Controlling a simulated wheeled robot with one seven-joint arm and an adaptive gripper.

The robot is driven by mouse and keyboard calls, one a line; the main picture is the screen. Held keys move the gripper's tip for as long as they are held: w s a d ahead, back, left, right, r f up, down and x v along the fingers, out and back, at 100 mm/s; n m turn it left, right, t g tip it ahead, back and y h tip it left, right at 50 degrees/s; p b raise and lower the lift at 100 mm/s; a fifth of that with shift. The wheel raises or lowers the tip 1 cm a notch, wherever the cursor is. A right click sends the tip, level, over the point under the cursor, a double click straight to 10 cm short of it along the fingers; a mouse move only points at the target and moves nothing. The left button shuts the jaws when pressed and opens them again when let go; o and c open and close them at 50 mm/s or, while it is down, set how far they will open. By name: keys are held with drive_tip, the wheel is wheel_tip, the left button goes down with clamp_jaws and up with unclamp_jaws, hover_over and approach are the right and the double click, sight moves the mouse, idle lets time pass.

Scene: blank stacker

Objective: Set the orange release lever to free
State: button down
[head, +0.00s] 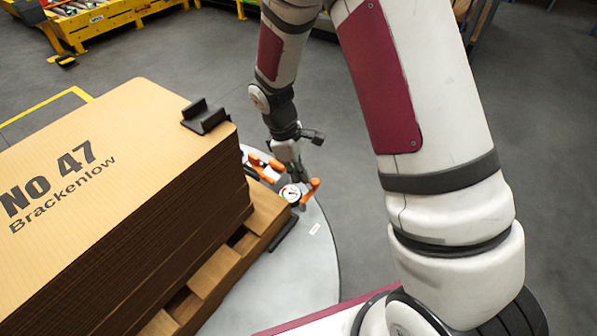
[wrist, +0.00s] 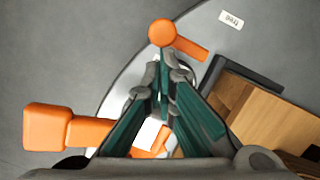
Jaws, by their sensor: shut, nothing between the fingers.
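The orange release lever (head: 312,187) is beside a round white dial on the grey platform. In the wrist view it shows as a round orange knob (wrist: 162,32) with a short orange bar running right from it. A small white label (wrist: 231,19) that appears to read "free", seen upside down, lies on the platform to the right of the lever. My gripper (head: 298,182) points down over the dial, close beside the lever. In the wrist view its fingers (wrist: 166,65) are closed with nothing between them, just below the knob. I cannot tell whether they touch the lever.
Another orange part (wrist: 65,128) sits at left in the wrist view, partly hidden by the fingers. A tall stack of cardboard blanks (head: 130,130) on a wooden pallet (head: 215,270) stands left of my gripper, with a black bracket (head: 205,117) on top. Floor to the right is clear.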

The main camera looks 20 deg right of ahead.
sight(318, 183)
drive_tip(key=m, duration=0.1)
drive_tip(key=d+m+p, duration=0.1)
drive_tip(key=m+p, duration=0.1)
drive_tip(key=shift+s+d+r+m+g+y, duration=0.1)
drive_tip(key=shift+s+d+m+g+y, duration=0.2)
drive_tip(key=shift+g, duration=0.1)
drive_tip(key=m, duration=0.1)
drive_tip(key=d+m+p, duration=0.1)
drive_tip(key=shift+s+m+y+p, duration=0.25)
drive_tip(key=shift+m+y+p, duration=0.05)
drive_tip(key=m, duration=0.1)
drive_tip(key=s+m+p, duration=0.1)
drive_tip(key=m, duration=0.1)
drive_tip(key=shift+d+g+y, duration=0.3)
drive_tip(key=shift+d+y, duration=0.1)
drive_tip(key=shift+s+d+m+p, duration=0.1)
drive_tip(key=shift+s+m+p, duration=0.2)
drive_tip(key=shift+m, duration=0.35)
drive_tip(key=shift+s+d+m+p, duration=0.1)
drive_tip(key=shift+s+m+p, duration=0.2)
drive_tip(key=shift+m, duration=0.35)
drive_tip(key=shift+y, duration=0.3)
